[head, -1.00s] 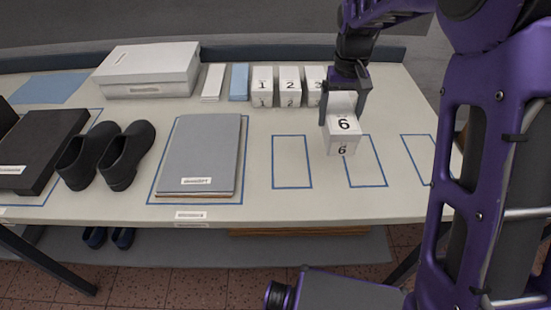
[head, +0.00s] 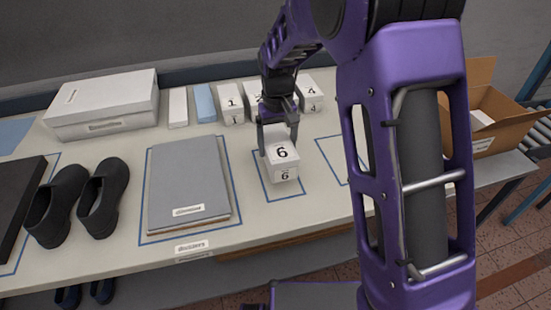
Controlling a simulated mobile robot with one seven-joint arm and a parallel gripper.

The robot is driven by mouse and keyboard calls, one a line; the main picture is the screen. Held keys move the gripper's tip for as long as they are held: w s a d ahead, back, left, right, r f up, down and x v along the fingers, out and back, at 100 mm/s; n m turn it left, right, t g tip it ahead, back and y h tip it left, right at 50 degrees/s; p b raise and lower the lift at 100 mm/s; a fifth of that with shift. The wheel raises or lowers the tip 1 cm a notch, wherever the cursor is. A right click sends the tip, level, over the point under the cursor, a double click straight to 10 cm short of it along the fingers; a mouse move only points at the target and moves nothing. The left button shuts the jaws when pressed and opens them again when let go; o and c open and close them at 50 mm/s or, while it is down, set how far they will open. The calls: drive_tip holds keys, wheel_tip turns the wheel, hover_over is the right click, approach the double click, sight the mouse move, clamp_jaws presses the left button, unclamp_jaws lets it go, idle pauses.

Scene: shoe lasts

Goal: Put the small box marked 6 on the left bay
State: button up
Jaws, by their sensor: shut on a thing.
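The small white box marked 6 (head: 283,161) is upright, with a 6 on its top and on its front. My gripper (head: 278,137) is shut on it from above, one finger on each side. The box is over the left bay (head: 258,181), a blue-outlined rectangle on the table. I cannot tell whether the box touches the table. The middle bay (head: 320,146) is empty where it shows, partly behind my arm. The right bay is hidden.
Small boxes marked 1 (head: 232,104) and 4 (head: 311,96) stand behind, with others partly hidden by my gripper. A grey flat box (head: 188,180) and black shoes (head: 101,198) lie left. An open cardboard box (head: 494,128) is at right.

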sight(277, 141)
drive_tip(key=shift+f, duration=2)
drive_tip(key=shift+f, duration=0.15)
drive_tip(key=o, duration=1.3)
drive_tip(key=shift+c, duration=0.2)
wheel_tip(277, 141, up, 12)
drive_tip(key=shift+r+p, duration=0.1)
drive_tip(key=shift+p, duration=0.35)
